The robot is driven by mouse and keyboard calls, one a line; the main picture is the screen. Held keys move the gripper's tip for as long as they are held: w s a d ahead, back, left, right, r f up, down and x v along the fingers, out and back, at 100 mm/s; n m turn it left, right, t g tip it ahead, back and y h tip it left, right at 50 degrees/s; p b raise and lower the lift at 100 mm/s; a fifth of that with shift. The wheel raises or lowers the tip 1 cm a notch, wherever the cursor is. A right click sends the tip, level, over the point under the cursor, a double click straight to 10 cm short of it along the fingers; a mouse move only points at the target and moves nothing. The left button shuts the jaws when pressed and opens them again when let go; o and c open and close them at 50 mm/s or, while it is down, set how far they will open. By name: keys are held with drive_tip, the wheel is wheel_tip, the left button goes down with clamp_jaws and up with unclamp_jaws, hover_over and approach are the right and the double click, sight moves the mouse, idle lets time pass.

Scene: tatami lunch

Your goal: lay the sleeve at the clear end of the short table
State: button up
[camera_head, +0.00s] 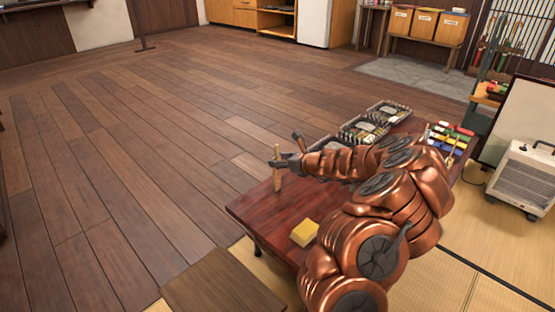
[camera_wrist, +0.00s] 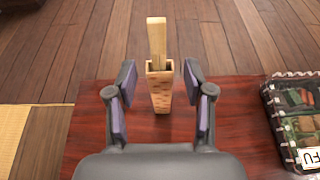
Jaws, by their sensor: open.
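The sleeve (camera_wrist: 160,90) is a slim, tan, patterned case with a pale wooden piece sticking out of its open top. It stands upright on the short table, between the fingers of my gripper (camera_wrist: 159,88). In the head view the sleeve (camera_head: 278,178) shows as a thin upright tan shape at the gripper's tip. My gripper (camera_head: 288,162) is open, with a gap on each side of the sleeve in the wrist view. The short table (camera_head: 262,213) is dark red wood. Its left, near end is mostly bare. My arm hides much of its middle.
A yellow block (camera_head: 304,232) lies near the table's front end. Packed food boxes (camera_head: 362,130) stand along the far side; one box (camera_wrist: 296,118) is right of the gripper. Colourful items (camera_head: 452,137) fill the far right end. A white heater (camera_head: 524,175) stands beyond.

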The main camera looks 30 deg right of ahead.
drive_tip(key=p+v, duration=0.4)
drive_tip(key=v, duration=0.6)
drive_tip(key=shift+s, duration=0.25)
drive_tip(key=shift+r, duration=0.1)
